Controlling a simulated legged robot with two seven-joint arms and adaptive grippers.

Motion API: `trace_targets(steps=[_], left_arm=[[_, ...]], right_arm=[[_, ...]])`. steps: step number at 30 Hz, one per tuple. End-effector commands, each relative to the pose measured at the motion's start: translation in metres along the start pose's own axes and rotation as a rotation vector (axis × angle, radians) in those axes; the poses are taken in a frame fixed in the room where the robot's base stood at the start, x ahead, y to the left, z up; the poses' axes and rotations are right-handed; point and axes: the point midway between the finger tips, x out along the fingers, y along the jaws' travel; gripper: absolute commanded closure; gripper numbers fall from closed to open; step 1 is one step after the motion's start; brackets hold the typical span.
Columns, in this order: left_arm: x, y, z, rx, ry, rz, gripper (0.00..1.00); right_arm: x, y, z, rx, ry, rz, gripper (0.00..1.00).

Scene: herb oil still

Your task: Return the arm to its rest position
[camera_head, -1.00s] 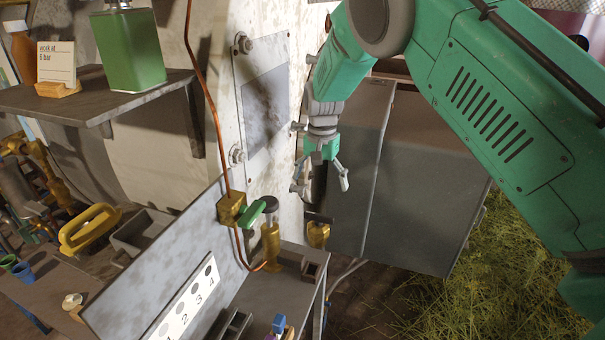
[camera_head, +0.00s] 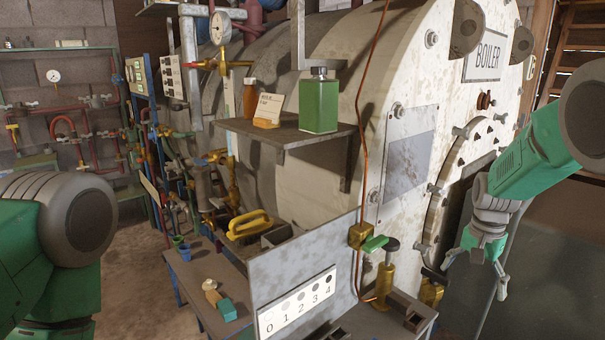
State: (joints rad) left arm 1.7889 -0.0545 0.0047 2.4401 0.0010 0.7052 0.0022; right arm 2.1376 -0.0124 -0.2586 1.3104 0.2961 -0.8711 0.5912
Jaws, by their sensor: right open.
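My right arm is green and comes in from the right edge. My right gripper (camera_head: 482,276) points downward with its fingers apart and nothing between them. It is in front of the boiler's round door, to the right of the brass valve (camera_head: 384,280) with the green handle, and touches neither as far as I can see. A large green part of my left arm shows at the left edge; my left gripper is out of view.
The boiler (camera_head: 400,60) fills the upper right. A shelf (camera_head: 285,133) holds a green canister (camera_head: 319,103), a brown bottle and a card. Below are a bench with a numbered 0-4 strip (camera_head: 296,303) and a yellow-handled tool (camera_head: 250,224). Open floor (camera_head: 130,260) lies at left.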

Motion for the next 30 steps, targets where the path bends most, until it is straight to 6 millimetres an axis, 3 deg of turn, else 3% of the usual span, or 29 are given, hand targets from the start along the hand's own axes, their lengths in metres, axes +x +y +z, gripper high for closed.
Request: trace_targets(steps=[11, 20, 23, 25, 27, 30], left_arm=[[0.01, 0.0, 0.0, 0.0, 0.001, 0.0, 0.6], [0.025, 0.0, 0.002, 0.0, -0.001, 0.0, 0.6], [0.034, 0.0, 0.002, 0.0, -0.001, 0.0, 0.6], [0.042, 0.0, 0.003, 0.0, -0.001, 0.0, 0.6], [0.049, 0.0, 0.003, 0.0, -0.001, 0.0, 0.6], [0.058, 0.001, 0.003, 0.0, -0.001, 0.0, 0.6]], right_arm=[[0.076, 0.028, 0.023, -0.098, 0.029, 0.034, 0.06], [0.171, 0.081, 0.074, -0.274, 0.062, 0.075, 0.06], [0.216, 0.115, 0.11, -0.389, 0.068, 0.092, 0.06], [0.246, 0.144, 0.145, -0.494, 0.07, 0.096, 0.06], [0.269, 0.173, 0.182, -0.605, 0.07, 0.089, 0.06], [0.287, 0.21, 0.233, -0.753, 0.065, 0.064, 0.06]])
